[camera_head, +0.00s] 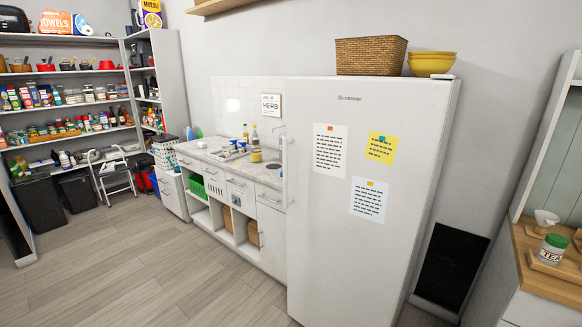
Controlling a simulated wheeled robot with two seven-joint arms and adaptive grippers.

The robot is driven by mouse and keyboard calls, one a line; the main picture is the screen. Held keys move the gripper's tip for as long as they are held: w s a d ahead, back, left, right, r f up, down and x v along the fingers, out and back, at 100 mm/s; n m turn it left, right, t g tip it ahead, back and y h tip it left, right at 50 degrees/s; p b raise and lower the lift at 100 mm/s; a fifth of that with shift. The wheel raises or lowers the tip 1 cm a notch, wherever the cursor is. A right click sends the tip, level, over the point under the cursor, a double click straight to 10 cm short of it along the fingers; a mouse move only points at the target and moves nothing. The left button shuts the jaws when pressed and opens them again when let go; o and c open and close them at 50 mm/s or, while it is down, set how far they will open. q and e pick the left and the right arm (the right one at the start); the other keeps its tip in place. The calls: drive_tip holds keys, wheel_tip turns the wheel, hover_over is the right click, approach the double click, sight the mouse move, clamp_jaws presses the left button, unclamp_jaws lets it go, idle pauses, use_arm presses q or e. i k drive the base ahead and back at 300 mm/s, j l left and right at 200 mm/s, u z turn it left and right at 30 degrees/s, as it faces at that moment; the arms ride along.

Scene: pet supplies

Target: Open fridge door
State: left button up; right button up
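The fridge (345,255) is a tall white unit right of the middle in the head view. Its front door looks closed, and notes are stuck on it: a white sheet (329,150), a yellow note (381,148) and another white sheet (368,200). I cannot make out a handle on the door. Neither of my grippers shows in the head view.
A wicker basket (370,56) and yellow bowls (431,62) stand on the fridge. A counter (225,162) with drawers adjoins its left side. A wooden worktop (545,283) is at the right. The wood floor (150,265) in front is clear. A step stool (112,176) stands farther back.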

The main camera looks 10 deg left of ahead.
sight(359, 155)
drive_tip(key=i+j+z, duration=0.2)
drive_tip(key=i, duration=0.25)
drive_tip(key=i+j+z, duration=0.2)
drive_tip(key=i+j, duration=0.2)
